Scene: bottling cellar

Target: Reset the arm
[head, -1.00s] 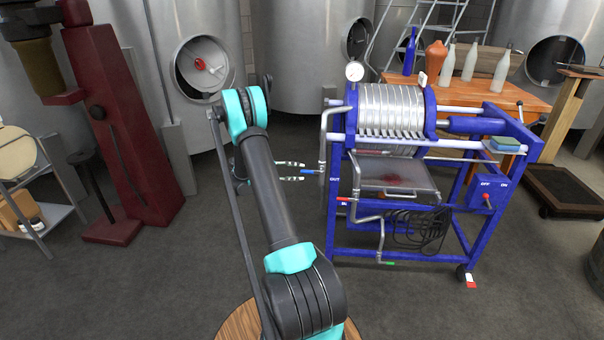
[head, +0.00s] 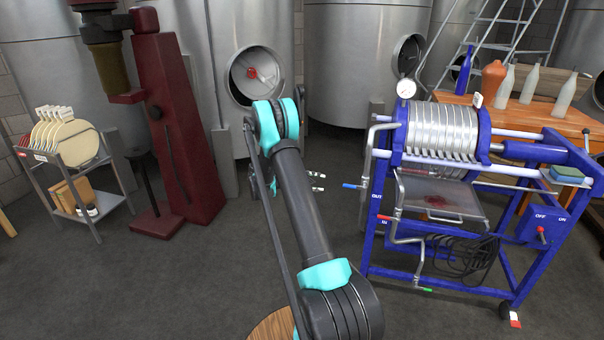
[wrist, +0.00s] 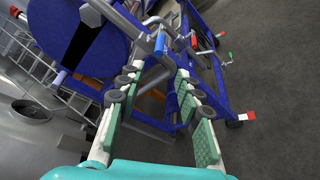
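My arm (head: 303,205) reaches forward from the bottom of the head view, with a dark link and turquoise joints. My gripper (head: 318,182) shows partly behind the arm, its two pale fingertips pointing right toward the blue-framed filter press (head: 375,230). In the wrist view my gripper (wrist: 157,85) has its two green-padded fingers apart, with nothing held between them. The press's blue-handled valve (wrist: 160,43) lies beyond the fingertips there. In the head view a gap of floor separates the fingertips from that valve (head: 352,186).
A dark red column machine (head: 178,130) and a rack of round plates (head: 75,180) stand at left. Steel tanks (head: 350,60) line the back. A wooden table (head: 520,115) with bottles is at back right. The floor (head: 180,290) at lower left is clear.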

